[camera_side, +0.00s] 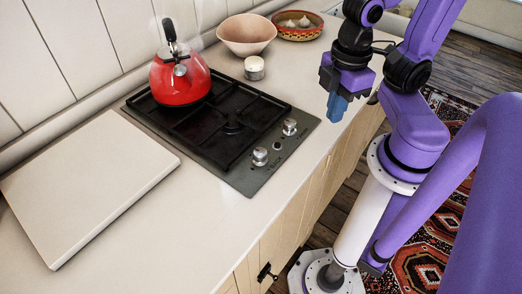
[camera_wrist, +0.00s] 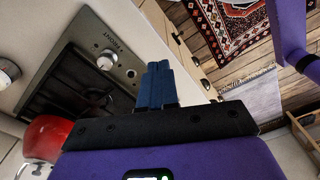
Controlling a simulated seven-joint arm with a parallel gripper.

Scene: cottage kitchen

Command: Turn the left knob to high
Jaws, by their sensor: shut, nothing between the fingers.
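The dark hob (camera_side: 175,135) has two silver knobs along its front edge. The left knob (camera_side: 260,156) is nearer the camera in the side view, and the right knob (camera_side: 290,127) is farther along, with a small button between them. My gripper (camera_side: 336,107) is shut and empty, raised to the right of both knobs and apart from them. In the wrist view its blue fingers (camera_wrist: 157,83) point toward the hob front. One knob (camera_wrist: 107,60) shows left of the fingers beside printed lettering; I cannot tell which it is. The knobs' exact settings are too small to read.
A red kettle (camera_side: 180,80) stands on the hob's back left. A pale board (camera_side: 85,185) lies at left. A pink bowl (camera_side: 246,35), a candle (camera_side: 254,68) and a patterned dish (camera_side: 297,32) stand behind. The counter in front of the knobs is clear.

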